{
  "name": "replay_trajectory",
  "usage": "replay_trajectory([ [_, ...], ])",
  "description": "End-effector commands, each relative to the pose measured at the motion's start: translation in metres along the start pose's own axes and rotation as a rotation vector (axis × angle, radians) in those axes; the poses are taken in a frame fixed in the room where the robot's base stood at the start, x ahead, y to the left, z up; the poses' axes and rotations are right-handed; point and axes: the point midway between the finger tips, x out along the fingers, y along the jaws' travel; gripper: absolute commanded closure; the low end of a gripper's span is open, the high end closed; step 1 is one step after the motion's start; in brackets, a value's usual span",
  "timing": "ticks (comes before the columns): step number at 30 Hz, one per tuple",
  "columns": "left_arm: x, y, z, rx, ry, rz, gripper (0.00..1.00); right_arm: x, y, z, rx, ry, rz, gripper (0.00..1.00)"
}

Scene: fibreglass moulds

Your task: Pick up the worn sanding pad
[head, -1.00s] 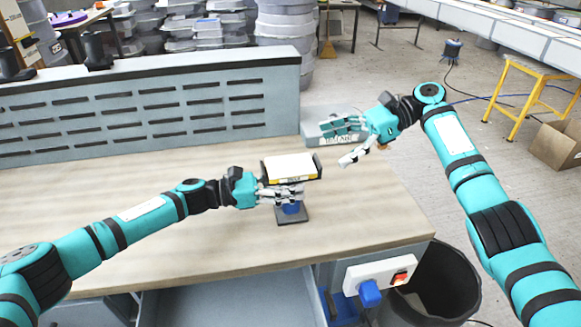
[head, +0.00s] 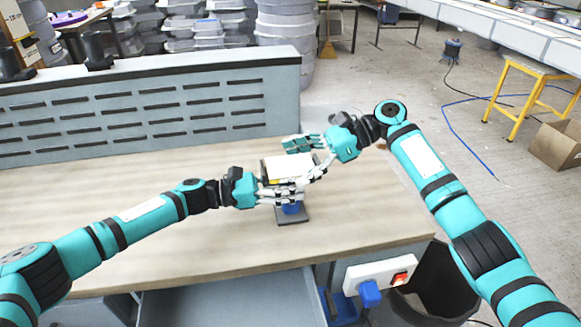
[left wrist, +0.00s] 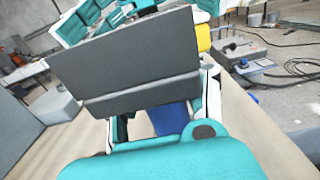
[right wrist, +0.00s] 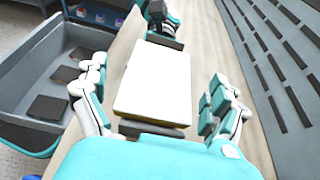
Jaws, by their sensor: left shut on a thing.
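A pale rectangular slab, apparently the sanding pad (head: 284,167), lies flat above a blue post (head: 291,209) on a dark square base (head: 293,221). My left gripper (head: 282,194) is shut at the blue post, just under the slab. In the left wrist view a grey panel (left wrist: 130,65) hides most of the grip, and blue shows below it. My right gripper (head: 308,162) is at the slab's far right side. In the right wrist view the pale slab (right wrist: 154,80) lies between the spread fingers of my open right gripper (right wrist: 160,98), with gaps on both sides.
The wooden bench top (head: 150,215) is mostly clear. A slotted grey panel (head: 150,110) stands along its back. An open grey drawer (right wrist: 70,50) holds several dark square pads (right wrist: 48,107). A black bin (head: 440,290) and a switched socket box (head: 375,277) are at the front right.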

Motion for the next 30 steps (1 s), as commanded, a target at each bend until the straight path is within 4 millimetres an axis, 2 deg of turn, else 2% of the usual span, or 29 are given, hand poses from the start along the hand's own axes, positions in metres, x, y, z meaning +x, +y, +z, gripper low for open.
replay_trajectory([
  [1, 0.0, 0.0, 0.0, 0.0, 0.001, 0.0, 1.0, 0.0, 0.0, 0.0, 0.0, 0.0, 0.0, 0.09],
  [11, 0.0, 0.0, 0.0, 0.0, 0.001, 0.0, 1.0, 0.0, 0.0, 0.0, 0.0, 0.0, 0.0, 0.52],
  [23, 0.0, 0.0, 0.0, 0.0, 0.0, 0.0, 1.0, -0.002, 0.0, 0.003, -0.001, 0.0, 0.0, 0.53],
  [26, 0.0, 0.0, 0.0, 0.0, 0.001, 0.0, 1.0, -0.006, -0.001, 0.015, -0.003, -0.001, -0.001, 0.53],
  [30, 0.0, 0.0, -0.001, 0.0, 0.001, 0.0, 1.0, -0.017, 0.0, 0.041, -0.005, -0.001, -0.001, 0.53],
])
